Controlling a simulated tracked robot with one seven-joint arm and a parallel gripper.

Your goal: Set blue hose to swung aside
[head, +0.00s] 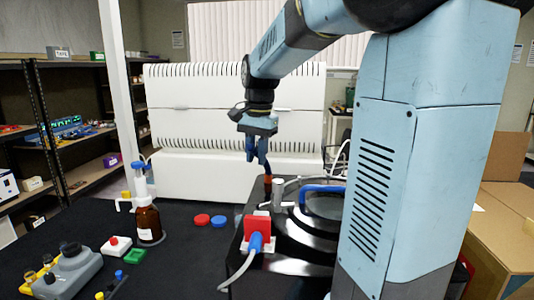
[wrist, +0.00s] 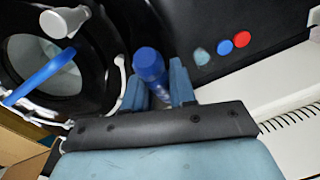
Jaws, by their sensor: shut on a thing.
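My gripper (head: 258,158) is at the back left of the black machine and points down. In the wrist view its two fingers (wrist: 157,88) are shut on an upright blue cylindrical piece (wrist: 150,64). I cannot tell whether this piece is part of the blue hose. A curved blue tube (head: 322,187) lies across the round opening of the machine, to the right of my gripper. It also shows in the wrist view (wrist: 38,80), apart from my fingers. The lower end of the held piece is hidden.
The round black machine (head: 290,237) has a grey cylinder (head: 277,191) and a red box (head: 257,228) with a blue plug. Red (head: 201,219) and blue discs and a brown bottle (head: 148,222) are on the dark table. Cardboard boxes (head: 505,235) stand right.

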